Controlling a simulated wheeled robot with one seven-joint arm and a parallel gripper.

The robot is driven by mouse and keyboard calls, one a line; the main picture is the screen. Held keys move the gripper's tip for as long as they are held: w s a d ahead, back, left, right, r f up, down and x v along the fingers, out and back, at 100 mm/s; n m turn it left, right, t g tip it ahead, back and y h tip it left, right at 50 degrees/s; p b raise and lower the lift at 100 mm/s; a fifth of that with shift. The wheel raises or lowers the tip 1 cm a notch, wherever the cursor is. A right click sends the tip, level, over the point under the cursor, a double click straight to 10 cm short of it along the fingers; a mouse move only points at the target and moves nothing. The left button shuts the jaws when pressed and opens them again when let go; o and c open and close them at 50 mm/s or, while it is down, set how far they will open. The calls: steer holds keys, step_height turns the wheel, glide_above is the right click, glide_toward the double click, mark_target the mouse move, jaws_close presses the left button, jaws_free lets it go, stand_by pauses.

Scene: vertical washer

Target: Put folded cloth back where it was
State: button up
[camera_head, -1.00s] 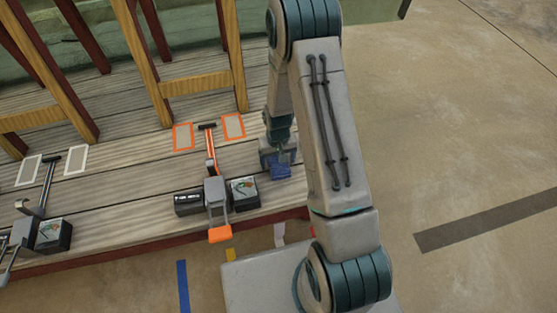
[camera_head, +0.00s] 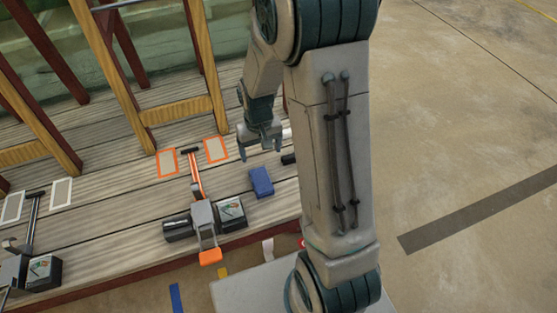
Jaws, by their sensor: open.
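The folded cloth (camera_head: 261,182) is a small blue block-like bundle. It lies on the grey wooden planks, to the right of the orange-handled device. My gripper (camera_head: 260,152) is above and behind the cloth, fingers pointing down. It is open and empty, apart from the cloth.
The orange-handled device (camera_head: 197,180) stands left of the cloth, with a black cylinder (camera_head: 178,227) and a dark box (camera_head: 232,212) beside its base. Two orange-framed rectangles (camera_head: 167,163) (camera_head: 216,150) flank its top. A small dark object (camera_head: 288,159) lies right of my gripper. Yellow wooden frames (camera_head: 180,113) stand behind.

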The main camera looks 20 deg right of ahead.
steer(key=s+r+t, duration=0.1)
steer(key=s+r, duration=1.3)
steer(key=s, duration=0.2)
steer(key=shift+r, duration=0.25)
steer(key=shift+s, duration=0.1)
